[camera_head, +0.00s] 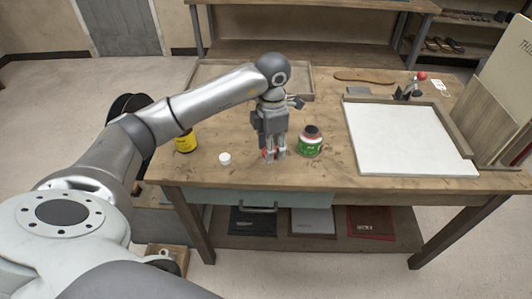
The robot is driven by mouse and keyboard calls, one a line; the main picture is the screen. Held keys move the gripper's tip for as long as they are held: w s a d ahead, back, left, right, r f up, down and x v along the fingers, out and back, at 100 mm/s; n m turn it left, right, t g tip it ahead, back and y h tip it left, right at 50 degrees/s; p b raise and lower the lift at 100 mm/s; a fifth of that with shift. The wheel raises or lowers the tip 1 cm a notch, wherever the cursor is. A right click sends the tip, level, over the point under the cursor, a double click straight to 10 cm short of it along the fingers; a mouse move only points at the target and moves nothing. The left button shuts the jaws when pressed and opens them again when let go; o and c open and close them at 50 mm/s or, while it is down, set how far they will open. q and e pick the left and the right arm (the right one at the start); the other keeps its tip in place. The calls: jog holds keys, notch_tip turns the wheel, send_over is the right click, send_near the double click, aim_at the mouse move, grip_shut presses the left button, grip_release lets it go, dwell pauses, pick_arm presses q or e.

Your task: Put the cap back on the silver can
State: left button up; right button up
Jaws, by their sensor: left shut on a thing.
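My left gripper (273,155) points down over the front middle of the workbench. A white cap-like round piece (224,158) lies on the bench to the left of the gripper. A green can (310,147) with a dark top and some red near it stands just right of the gripper. I cannot make out a silver can; the gripper may hide it. My right gripper is not in view.
A yellow can (186,143) stands at the bench's left, partly behind my arm. A white board (406,138) in a wooden frame covers the right side. A shoe sole shape (364,76) and a red-knobbed tool (411,88) lie at the back. The bench (335,172) is clear along its front.

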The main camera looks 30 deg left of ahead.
pick_arm(q)
jog(key=s+d+r+b, duration=0.1)
jog(key=s+d+r, duration=0.4)
jog(key=d, duration=0.4)
jog(key=shift+d+r, duration=0.35)
jog(key=shift+r, duration=0.25)
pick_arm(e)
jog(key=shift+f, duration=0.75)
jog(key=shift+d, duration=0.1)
